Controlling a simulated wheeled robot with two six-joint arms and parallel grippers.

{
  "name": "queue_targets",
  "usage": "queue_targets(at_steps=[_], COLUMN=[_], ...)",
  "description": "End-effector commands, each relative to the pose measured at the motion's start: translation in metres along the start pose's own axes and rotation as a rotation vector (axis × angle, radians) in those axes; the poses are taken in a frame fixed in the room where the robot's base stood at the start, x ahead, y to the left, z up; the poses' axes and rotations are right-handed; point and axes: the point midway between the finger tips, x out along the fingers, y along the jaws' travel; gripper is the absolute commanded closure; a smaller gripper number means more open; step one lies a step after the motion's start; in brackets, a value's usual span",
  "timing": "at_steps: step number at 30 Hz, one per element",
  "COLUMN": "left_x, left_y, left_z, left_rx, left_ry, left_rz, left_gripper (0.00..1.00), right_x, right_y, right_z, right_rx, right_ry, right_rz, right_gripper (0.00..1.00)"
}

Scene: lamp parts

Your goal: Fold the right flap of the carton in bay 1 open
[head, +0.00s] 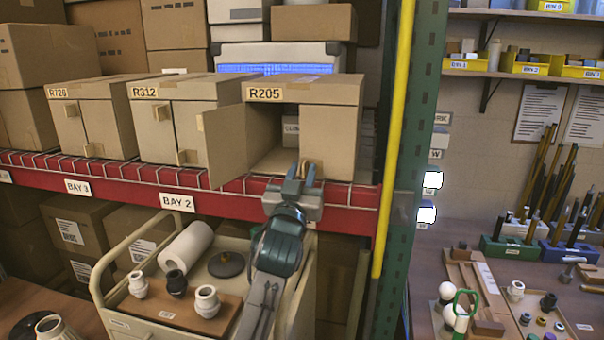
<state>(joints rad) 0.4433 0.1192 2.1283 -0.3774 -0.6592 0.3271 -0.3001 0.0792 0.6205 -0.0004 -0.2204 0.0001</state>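The carton marked R205 (335,92) stands at the right end of the red shelf. Its left flap (221,146) is swung out to the left, and the dim inside shows behind it. Its right flap (331,138) still covers the right half of the front. A small tan tab (305,166) shows at that flap's lower left edge. My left gripper (301,173) reaches up from below, with its fingertips at this tab, one on each side as seen here. Whether the fingers press on the tab cannot be told. My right gripper is not in view.
Cartons R312 (163,105) and R726 (82,101) stand shut to the left. The shelf's red beam (130,177) runs below. A yellow post (391,140) and green upright (410,150) stand close on the right. A cart (140,318) with lamp parts is below.

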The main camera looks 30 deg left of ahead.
Motion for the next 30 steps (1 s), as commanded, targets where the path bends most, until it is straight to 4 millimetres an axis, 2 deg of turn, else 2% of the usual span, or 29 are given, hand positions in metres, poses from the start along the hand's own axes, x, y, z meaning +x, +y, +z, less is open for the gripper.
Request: queue_targets(at_steps=[1, 3, 4, 30], left_x=[-0.0001, -0.0002, -0.0002, -0.0004], left_y=[0.0000, 0.0000, 0.0000, 0.0001], left_z=[0.0001, 0.0001, 0.0000, 0.0000], left_rx=[0.000, 0.000, 0.000, 0.000], left_ry=[0.000, 0.000, 0.000, 0.000], left_rz=[0.000, 0.000, 0.000, 0.000], left_gripper=[0.83, 0.97, 1.00, 1.00], right_x=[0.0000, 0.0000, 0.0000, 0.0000], right_y=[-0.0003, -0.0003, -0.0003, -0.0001], right_z=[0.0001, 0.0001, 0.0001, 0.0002], right_rx=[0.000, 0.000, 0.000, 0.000], right_ry=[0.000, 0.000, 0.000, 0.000], right_rz=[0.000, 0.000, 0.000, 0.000], right_gripper=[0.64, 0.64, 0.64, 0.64])
